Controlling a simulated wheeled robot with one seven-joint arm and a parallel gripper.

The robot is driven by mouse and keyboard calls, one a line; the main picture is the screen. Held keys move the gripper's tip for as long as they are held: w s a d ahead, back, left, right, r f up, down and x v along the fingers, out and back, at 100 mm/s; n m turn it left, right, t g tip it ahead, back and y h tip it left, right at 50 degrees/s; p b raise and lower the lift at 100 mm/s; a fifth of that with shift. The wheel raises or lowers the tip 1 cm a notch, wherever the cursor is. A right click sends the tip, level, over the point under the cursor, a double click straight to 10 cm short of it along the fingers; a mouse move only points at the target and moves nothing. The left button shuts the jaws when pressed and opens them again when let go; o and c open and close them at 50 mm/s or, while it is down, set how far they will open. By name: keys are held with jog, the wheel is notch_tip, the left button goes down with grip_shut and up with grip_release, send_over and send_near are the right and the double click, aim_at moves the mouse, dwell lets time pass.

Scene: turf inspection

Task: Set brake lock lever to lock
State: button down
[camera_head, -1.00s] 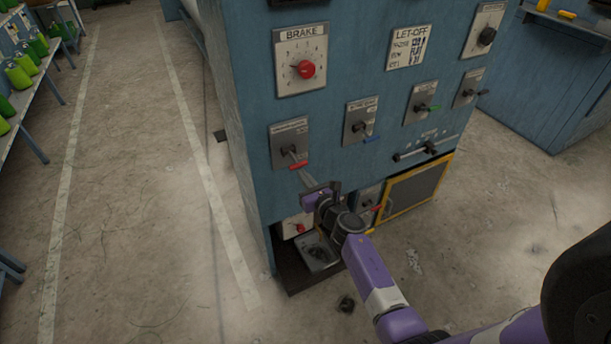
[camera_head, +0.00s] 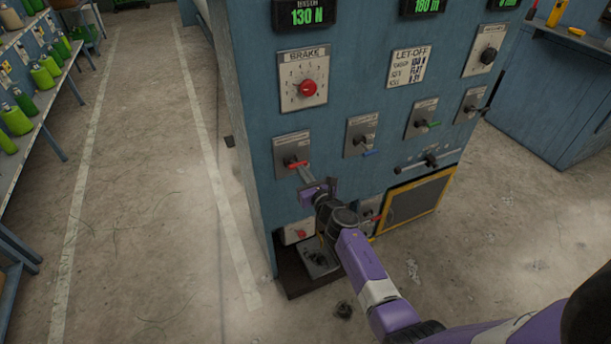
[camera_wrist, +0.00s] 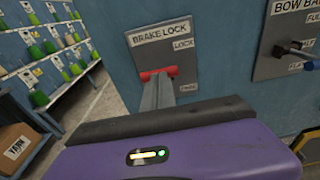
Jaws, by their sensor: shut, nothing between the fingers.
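The brake lock lever (camera_head: 296,164) has a red handle and sits on a grey plate at the left of the blue machine. In the wrist view the red handle (camera_wrist: 158,72) lies across the plate marked BRAKE LOCK (camera_wrist: 163,48), between the upper LOCK label and a lower, partly hidden label. My gripper (camera_head: 303,170) is shut with nothing between its fingers. In the wrist view its fingertips (camera_wrist: 158,82) are right under the red handle and seem to touch it. The fingers hide the area below the handle and its pivot.
A brake dial (camera_head: 309,88) with a red knob is above. Levers with blue (camera_head: 370,153) and green (camera_head: 434,124) handles are to the right. A yellow-framed panel (camera_head: 414,205) is lower right. A shelf of green bottles (camera_head: 42,78) stands left, across open floor.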

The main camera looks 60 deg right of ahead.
jog(key=shift+w+d+r, duration=0.1)
jog(key=shift+r, duration=0.3)
jog(key=shift+r, duration=0.1)
dwell(0.3)
